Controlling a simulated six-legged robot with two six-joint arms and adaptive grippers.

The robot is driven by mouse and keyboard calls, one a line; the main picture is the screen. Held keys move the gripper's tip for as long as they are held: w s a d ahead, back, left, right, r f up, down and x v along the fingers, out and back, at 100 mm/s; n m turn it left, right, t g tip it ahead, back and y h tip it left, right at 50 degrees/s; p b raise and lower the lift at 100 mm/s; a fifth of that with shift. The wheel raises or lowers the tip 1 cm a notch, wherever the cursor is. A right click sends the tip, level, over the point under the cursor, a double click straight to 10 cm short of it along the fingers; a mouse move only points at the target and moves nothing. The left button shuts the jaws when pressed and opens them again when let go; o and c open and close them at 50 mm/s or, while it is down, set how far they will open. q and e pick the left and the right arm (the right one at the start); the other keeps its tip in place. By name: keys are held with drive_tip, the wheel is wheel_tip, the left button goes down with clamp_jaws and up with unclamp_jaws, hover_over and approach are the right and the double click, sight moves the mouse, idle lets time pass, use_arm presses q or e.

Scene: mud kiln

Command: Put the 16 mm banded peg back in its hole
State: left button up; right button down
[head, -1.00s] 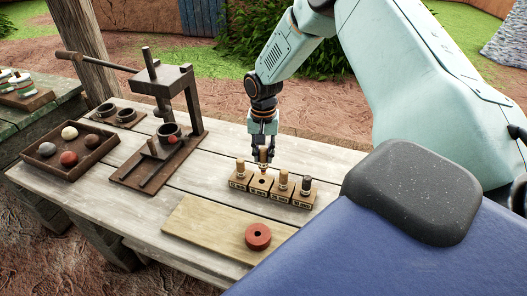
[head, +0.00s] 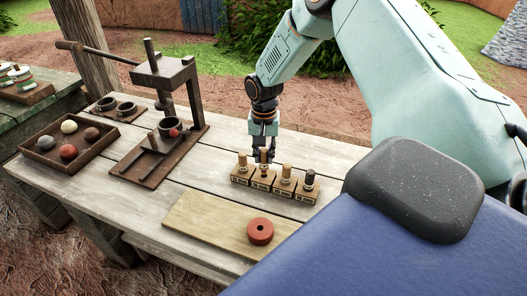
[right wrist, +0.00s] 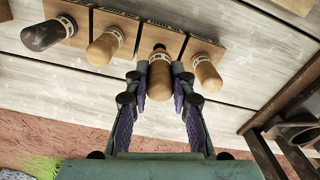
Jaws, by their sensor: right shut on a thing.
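In the right wrist view this banded peg (right wrist: 160,80) stands between the two fingers (right wrist: 163,85). Its lower end is at the second place from the left in the head view. A dark spot shows just past its band; I cannot tell whether the peg is in the hole. Three other banded pegs stand in the block: one wooden (head: 243,160), one wooden (head: 286,172), one dark-topped (head: 308,178). My left gripper is out of view.
A bare board (head: 205,222) with a red ring (head: 260,231) lies in front of the block. A dark lever press (head: 165,75) and a tray of balls (head: 43,147) stand to the left on the table. Neighbouring pegs stand close to my fingers.

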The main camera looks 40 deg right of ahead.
drive_tip(key=shift+s+d, duration=0.15)
drive_tip(key=shift+d, duration=0.05)
drive_tip(key=shift+a+r+p, duration=0.1)
drive_tip(key=shift+a+p, duration=0.05)
drive_tip(key=shift+p, duration=0.25)
drive_tip(key=shift+d, duration=0.25)
drive_tip(key=shift+a, duration=0.25)
idle(0.3)
drive_tip(key=shift+a, duration=0.2)
